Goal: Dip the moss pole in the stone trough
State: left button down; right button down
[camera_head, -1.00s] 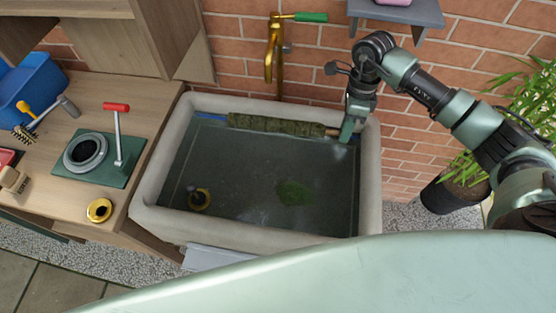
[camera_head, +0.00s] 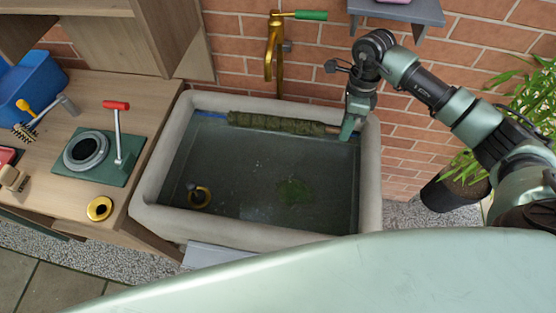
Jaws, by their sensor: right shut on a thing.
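The stone trough (camera_head: 370,185) is a pale, thick-rimmed basin holding clear water. The moss pole (camera_head: 280,123) is a green, moss-covered rod with a blue end at the left and a bare brownish end at the right. It lies roughly level along the trough's back side, inside the rim. I cannot tell exactly how deep it sits in the water. My right gripper (camera_head: 349,128) is shut on the pole's right end at the trough's back right corner. My left gripper is not in view.
A brass tap (camera_head: 273,50) with a green handle stands on the brick wall behind the trough. A wooden bench with a green press (camera_head: 122,170) and a blue bin (camera_head: 30,90) is at left. A potted plant (camera_head: 455,190) stands at right. A green patch (camera_head: 294,192) shows in the trough.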

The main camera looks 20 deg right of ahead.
dwell(0.6)
jog(key=shift+r+p, duration=0.7)
jog(key=shift+r, duration=0.8)
